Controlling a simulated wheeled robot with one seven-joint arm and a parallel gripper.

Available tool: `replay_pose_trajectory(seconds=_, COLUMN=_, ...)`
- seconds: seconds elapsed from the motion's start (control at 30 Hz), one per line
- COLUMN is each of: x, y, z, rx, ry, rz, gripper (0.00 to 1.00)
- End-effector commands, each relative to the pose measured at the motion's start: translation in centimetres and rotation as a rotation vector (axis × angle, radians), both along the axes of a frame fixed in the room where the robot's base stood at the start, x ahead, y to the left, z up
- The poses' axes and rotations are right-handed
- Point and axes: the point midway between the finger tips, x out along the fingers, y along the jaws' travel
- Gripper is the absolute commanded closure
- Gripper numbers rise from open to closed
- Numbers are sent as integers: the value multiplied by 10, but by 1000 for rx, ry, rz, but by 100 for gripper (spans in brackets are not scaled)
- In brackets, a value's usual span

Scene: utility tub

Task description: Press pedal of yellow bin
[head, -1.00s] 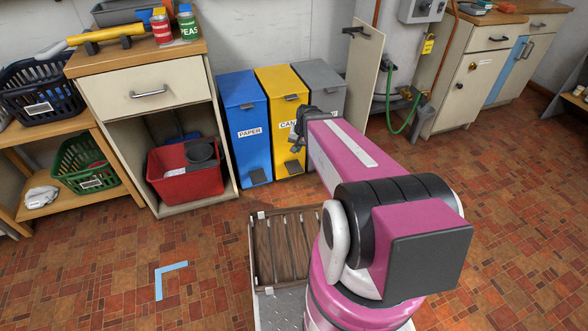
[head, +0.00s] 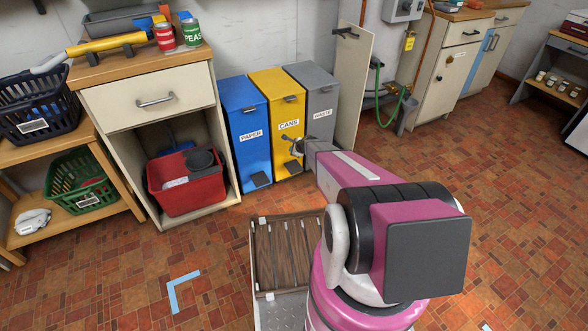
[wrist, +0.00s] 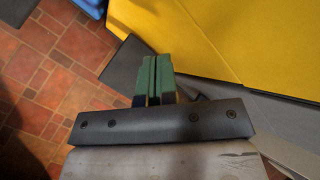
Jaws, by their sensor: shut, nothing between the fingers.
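The yellow bin (head: 272,92), labelled CANS, stands between a blue bin and a grey bin. Its lid looks closed. Its dark pedal (head: 293,167) is low at its front. My gripper (head: 297,147) is in front of the yellow bin's lower front, below the label. In the wrist view the yellow bin (wrist: 235,40) fills the upper right. A dark plate that looks like its pedal (wrist: 122,66) lies beyond and left of my shut, empty green fingers (wrist: 157,60), which partly cover it. I cannot tell whether they touch it.
The blue PAPER bin (head: 246,125) is left and the grey WASTE bin (head: 312,90) right, both close by. A cabinet with a red tub (head: 186,190) stands farther left. An open panel door (head: 350,85) is right of the bins. Tiled floor in front is mostly clear.

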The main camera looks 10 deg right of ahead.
Motion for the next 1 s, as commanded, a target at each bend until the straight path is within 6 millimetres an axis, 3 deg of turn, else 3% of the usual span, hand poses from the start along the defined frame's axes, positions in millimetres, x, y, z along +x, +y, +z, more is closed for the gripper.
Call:
replay_pose_trajectory(seconds=0.47, x=2, y=-1, z=-5, rx=7, ry=2, rz=-12, gripper=100)
replay_pose_trajectory(seconds=1.0, x=2, y=-1, z=-66, rx=6, ry=2, rz=-10, gripper=100)
